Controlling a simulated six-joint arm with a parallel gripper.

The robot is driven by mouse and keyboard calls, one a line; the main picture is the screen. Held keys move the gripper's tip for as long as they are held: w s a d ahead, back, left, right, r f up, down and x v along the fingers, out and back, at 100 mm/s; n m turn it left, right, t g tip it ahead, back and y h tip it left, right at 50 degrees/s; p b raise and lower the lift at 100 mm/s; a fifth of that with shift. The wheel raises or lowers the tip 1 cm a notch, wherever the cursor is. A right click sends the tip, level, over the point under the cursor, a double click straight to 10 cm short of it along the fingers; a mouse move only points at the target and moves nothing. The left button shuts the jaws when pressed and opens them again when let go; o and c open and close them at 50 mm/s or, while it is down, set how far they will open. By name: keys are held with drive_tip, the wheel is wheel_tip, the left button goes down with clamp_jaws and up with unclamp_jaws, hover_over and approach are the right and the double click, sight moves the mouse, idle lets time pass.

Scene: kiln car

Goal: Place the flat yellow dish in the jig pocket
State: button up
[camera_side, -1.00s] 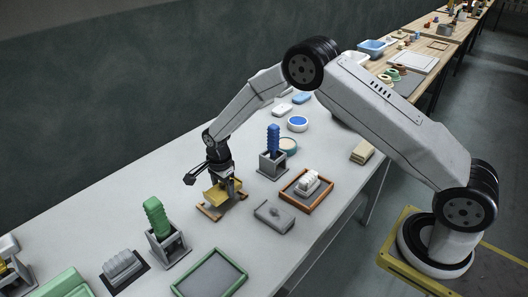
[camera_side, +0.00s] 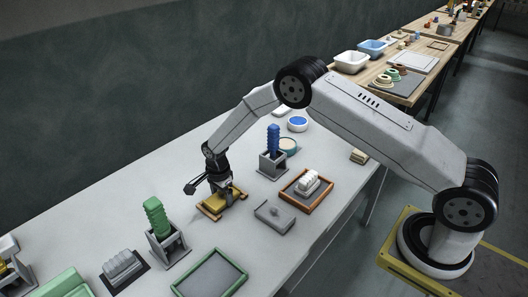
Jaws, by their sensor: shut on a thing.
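The flat yellow dish (camera_side: 213,202) is in my gripper (camera_side: 222,197), which is shut on it. The dish is low over the orange-brown jig (camera_side: 207,213), level and close to it. Edges of the jig show at the front left and right of the dish. My fingers and the dish cover most of the pocket, so I cannot tell whether the dish touches its floor.
A grey block with a knob (camera_side: 274,214) lies to the right, near an orange-brown tray (camera_side: 303,194) with a white ribbed piece. A grey stand with a blue ribbed piece (camera_side: 273,140) is behind. A grey stand with a green ribbed piece (camera_side: 156,217) is at left.

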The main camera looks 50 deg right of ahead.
sight(222, 196)
drive_tip(key=shift+f, duration=0.1)
drive_tip(key=o, duration=1.3)
drive_tip(key=shift+r, duration=6.1)
